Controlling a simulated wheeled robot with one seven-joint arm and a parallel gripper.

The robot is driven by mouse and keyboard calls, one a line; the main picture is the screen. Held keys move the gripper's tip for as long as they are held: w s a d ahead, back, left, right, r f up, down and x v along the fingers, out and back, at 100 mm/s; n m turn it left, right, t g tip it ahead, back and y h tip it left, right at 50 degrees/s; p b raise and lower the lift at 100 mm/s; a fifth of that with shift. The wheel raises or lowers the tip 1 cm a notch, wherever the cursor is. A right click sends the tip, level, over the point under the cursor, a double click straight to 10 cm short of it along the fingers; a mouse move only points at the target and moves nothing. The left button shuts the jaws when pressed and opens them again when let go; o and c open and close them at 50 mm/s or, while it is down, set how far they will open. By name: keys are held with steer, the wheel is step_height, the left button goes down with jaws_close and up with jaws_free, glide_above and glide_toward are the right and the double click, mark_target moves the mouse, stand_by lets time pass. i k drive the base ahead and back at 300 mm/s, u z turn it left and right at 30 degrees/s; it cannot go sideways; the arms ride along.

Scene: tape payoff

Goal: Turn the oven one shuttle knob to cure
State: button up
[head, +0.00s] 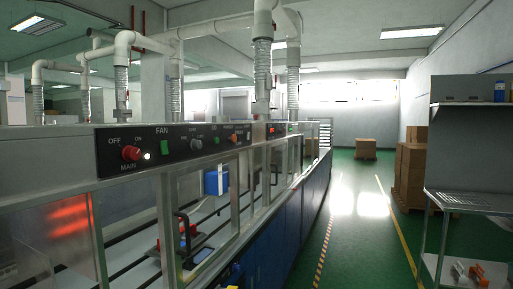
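A dark control panel (180,148) runs along the top front of the long machine at left. It carries a red knob (131,153) marked OFF, ON and MAIN, with a lit white lamp beside it. Right of these are a green button (164,147) under FAN and a grey knob (195,144) with small labels around it, too small to read. Further right are another green button (215,140) and an orange knob (233,138). I cannot tell which knob is the shuttle knob or how it is set. My gripper is not in view.
Behind the clear panels at left there is an orange glow (68,215). A second panel (278,129) sits further along. A green aisle (335,225) with a striped line is clear. A metal shelf (470,200) and stacked boxes (411,165) stand at right.

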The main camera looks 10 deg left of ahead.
mark_target(195, 144)
steer(key=z, duration=0.05)
steer(key=i, duration=0.9)
steer(key=u, duration=0.3)
